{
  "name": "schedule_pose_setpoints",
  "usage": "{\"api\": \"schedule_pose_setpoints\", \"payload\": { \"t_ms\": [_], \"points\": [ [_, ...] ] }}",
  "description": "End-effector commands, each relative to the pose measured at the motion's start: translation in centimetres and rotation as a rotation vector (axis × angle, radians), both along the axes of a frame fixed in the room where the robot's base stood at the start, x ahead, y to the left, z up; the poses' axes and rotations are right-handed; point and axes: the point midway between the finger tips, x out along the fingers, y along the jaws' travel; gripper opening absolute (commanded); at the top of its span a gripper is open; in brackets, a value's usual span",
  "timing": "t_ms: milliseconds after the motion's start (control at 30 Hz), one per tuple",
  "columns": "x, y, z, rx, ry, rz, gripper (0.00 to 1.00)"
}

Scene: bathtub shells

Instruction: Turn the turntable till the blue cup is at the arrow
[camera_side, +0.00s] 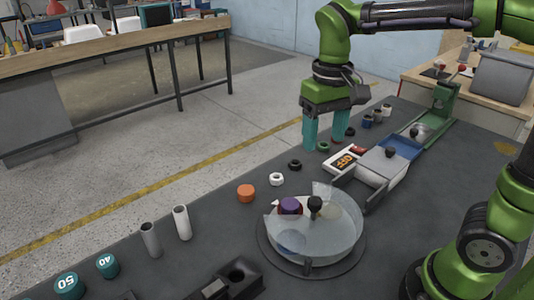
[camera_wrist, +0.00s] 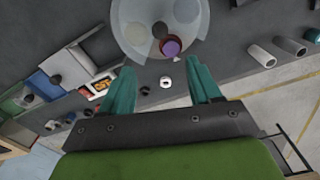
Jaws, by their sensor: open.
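The turntable (camera_side: 348,238) is a round pale grey dish with a see-through wall and a black knob (camera_side: 315,204) in the middle. A purple cup (camera_side: 290,205) stands near its left far rim, with something red beside it. A pale beige round thing (camera_side: 328,210) is right of the knob. A bluish round shape (camera_side: 291,241), likely the blue cup, shows dimly through the near-left wall. A small white pointer (camera_side: 275,203), perhaps the arrow, lies beside the purple cup. My gripper (camera_side: 325,138) is open and empty, beyond the turntable and apart from it. The wrist view shows the turntable (camera_wrist: 127,12) ahead of the fingers.
A tray with a blue end (camera_side: 402,146) is at right. Two grey tubes (camera_side: 182,222) and numbered teal weights (camera_side: 108,265) stand at left.

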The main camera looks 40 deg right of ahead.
Motion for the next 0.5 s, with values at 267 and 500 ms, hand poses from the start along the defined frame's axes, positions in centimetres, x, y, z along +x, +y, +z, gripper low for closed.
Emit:
{"api": "schedule_pose_setpoints", "payload": {
  "t_ms": [267, 500],
  "points": [
    [-0.2, 0.0, -4.2, 0.002, 0.012, -0.002, 0.63],
    [-0.3, 0.0, -9.5, 0.002, 0.012, -0.002, 0.63]
  ]
}}
